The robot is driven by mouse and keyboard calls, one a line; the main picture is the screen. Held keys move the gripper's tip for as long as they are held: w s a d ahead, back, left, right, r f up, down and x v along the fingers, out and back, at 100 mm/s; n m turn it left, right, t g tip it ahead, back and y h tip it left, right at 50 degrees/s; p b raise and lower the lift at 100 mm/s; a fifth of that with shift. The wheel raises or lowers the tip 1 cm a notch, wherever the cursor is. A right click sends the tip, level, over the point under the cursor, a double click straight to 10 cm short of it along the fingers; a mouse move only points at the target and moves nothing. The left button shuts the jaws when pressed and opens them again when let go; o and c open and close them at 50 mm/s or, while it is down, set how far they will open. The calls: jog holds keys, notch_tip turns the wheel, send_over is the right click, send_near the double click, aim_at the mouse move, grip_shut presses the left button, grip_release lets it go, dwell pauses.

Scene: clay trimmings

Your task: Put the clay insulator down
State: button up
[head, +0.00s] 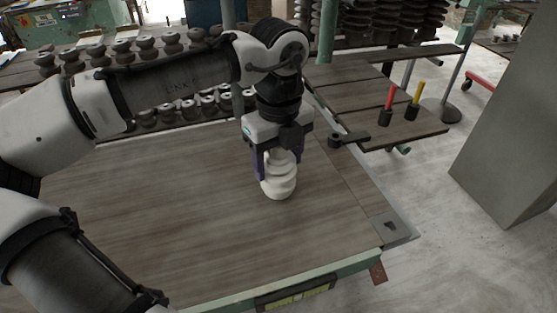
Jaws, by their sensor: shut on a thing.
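The clay insulator (279,182) is a cream-white, ribbed piece, upright in the head view near the right part of the wooden table (180,215). My gripper (276,166) points down from above and is shut on the insulator's upper part, with a finger on each side. The lower ribs show below the fingers. The insulator's bottom is at or just above the table top; I cannot tell whether it touches.
The table top around the insulator is clear. Several dark insulators (125,47) stand in rows on racks behind. At the right, a wooden side shelf (350,98) holds red-handled (389,104) and yellow-handled (415,100) tools. A grey pillar (510,130) stands further right.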

jog(key=shift+f, duration=0.35)
jog(key=o, duration=1.4)
jog(key=shift+f, duration=0.15)
notch_tip(320, 180, up, 12)
jog(key=shift+r, duration=0.2)
jog(key=shift+f, duration=0.1)
